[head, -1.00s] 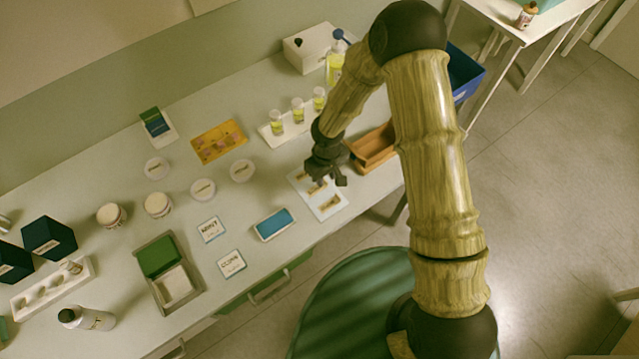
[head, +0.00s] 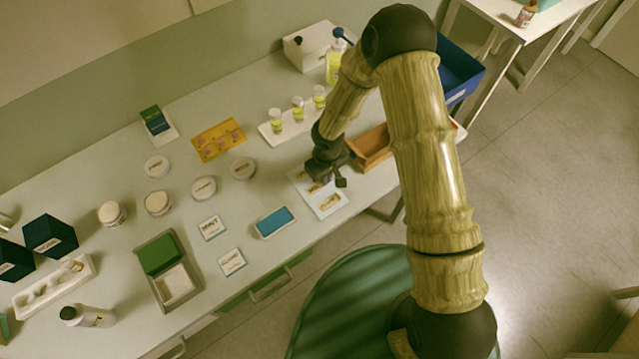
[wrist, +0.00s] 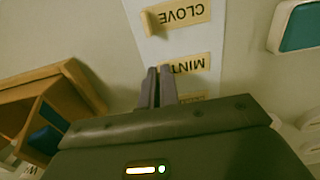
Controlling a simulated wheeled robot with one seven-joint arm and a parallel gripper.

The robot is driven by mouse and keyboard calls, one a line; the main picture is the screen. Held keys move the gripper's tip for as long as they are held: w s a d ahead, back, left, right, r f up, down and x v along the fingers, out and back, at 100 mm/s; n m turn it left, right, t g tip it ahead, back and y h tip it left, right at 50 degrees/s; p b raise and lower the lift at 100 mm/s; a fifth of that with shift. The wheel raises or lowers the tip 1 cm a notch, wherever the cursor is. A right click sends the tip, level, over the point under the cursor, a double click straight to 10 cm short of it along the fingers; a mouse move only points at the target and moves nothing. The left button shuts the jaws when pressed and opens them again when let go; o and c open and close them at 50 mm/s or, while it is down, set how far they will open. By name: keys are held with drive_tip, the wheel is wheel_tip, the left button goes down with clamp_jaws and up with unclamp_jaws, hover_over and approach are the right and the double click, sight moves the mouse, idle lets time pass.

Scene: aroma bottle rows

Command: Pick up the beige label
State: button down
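A white card (wrist: 188,43) holds beige labels; in the head view the card (head: 328,213) lies near the table's front edge. In the wrist view a beige label reading CLOVE (wrist: 185,14) has a raised tab at its left end. A beige label reading MINT (wrist: 192,65) lies beside my fingertips, and a third label (wrist: 190,98) is mostly hidden by my gripper. My gripper (wrist: 159,71) has its fingers almost together at the left end of the MINT label, where its tab would be. The tab itself is hidden between them. In the head view my gripper (head: 328,175) is low over the card.
An orange-brown wooden tray (head: 371,148) stands close to the right of my gripper. A blue-topped pad (head: 274,222) lies to the left, with round jars and small cards beyond. A rack of vials (head: 298,112) stands behind. A blue bin (head: 460,72) is farther right.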

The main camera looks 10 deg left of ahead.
idle(0.3)
wheel_tip(320, 180, up, 10)
drive_tip(key=b, duration=0.1)
drive_tip(key=shift+b, duration=0.3)
idle(0.5)
